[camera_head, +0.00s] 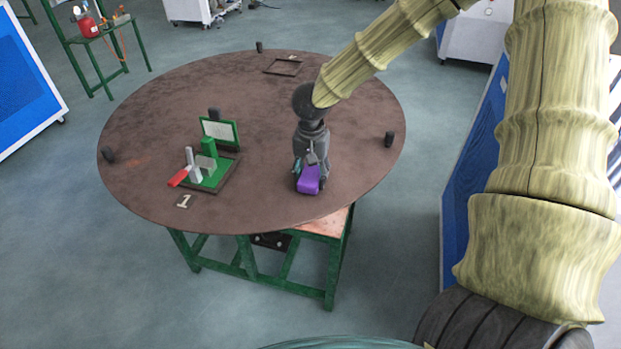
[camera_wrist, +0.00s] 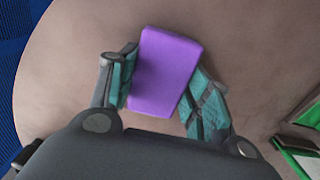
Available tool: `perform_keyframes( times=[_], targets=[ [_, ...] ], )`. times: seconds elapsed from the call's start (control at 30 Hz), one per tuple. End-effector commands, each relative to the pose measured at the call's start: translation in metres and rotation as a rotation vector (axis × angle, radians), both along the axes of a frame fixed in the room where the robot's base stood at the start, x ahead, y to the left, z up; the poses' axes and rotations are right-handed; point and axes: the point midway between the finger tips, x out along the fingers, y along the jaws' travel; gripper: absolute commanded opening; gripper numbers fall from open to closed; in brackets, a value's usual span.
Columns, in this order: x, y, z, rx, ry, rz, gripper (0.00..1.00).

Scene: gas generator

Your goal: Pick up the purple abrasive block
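The purple abrasive block (camera_head: 309,180) shows at the end of my arm, near the right front of the round brown table. In the wrist view the purple block (camera_wrist: 165,72) lies between the two teal-padded fingers of my gripper (camera_wrist: 163,80). The block is slightly turned relative to the fingers. The fingers are spread wide, one on each side, close to the block's edges; I cannot tell whether they touch it. In the head view my gripper (camera_head: 309,163) points down over the block, which partly hides the fingertips.
The round table (camera_head: 150,120) carries a green fixture (camera_head: 209,162) with a red-handled clamp (camera_head: 178,177) left of my gripper. A dark square frame (camera_head: 283,66) lies at the back. Small black posts (camera_head: 389,139) stand near the rim. The table's middle is clear.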

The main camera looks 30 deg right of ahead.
Motion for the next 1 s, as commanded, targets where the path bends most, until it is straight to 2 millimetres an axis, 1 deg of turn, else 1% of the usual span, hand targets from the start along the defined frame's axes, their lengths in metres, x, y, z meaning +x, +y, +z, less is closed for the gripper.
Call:
perform_keyframes(
  times=[0.03, 0.07, 0.1, 0.13, 0.17, 0.47, 0.63, 0.77, 1.0],
  targets=[
    [0.0, 0.0, 0.0, -0.001, 0.001, 0.0, 0.32],
    [0.0, 0.0, 0.0, -0.001, 0.001, 0.0, 0.27],
    [0.0, 0.0, 0.0, -0.001, 0.001, 0.0, 0.24],
    [0.0, 0.0, 0.0, -0.001, 0.001, 0.0, 0.24],
    [0.0, 0.0, 0.0, -0.001, 0.001, 0.0, 0.21],
    [0.0, 0.0, 0.003, 0.001, -0.001, -0.001, 0.2],
    [0.0, 0.0, 0.016, 0.002, -0.002, -0.002, 0.2],
    [0.001, 0.0, 0.034, 0.001, -0.004, -0.002, 0.2],
    [-0.02, 0.049, 0.037, -0.001, 0.0, 0.004, 0.2]
  ],
)
